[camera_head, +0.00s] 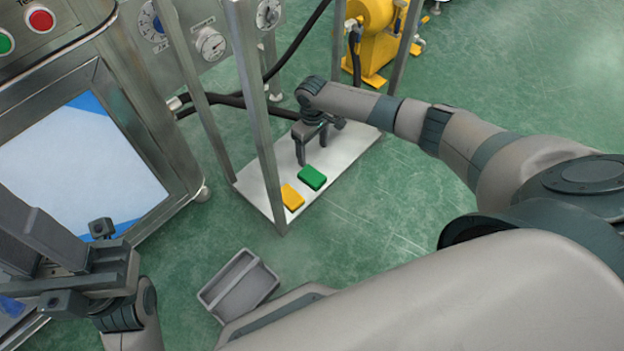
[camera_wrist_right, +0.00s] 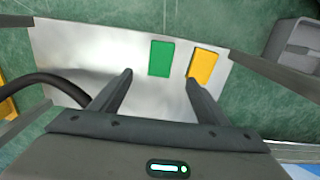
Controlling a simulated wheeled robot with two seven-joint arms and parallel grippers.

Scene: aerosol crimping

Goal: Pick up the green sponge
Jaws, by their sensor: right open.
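The green sponge (camera_head: 312,178) lies flat on the metal plate (camera_head: 262,198) at the foot of the stand in the head view. It also shows in the right wrist view (camera_wrist_right: 161,58), ahead of the fingertips and between their lines. My right gripper (camera_head: 314,158) is open and empty, above the plate just behind the sponge in the head view. Its fingers also show in the right wrist view (camera_wrist_right: 158,80). My left gripper (camera_head: 50,255) is at the lower left of the head view, far from the sponge; its jaw state is unclear.
A yellow sponge (camera_head: 292,197) lies beside the green one, nearer the plate's front end. Metal posts (camera_head: 256,120) rise from the plate's edges. A grey bin (camera_head: 239,286) sits on the floor. A black hose (camera_head: 240,100) runs behind. A machine with a screen (camera_head: 80,165) stands left.

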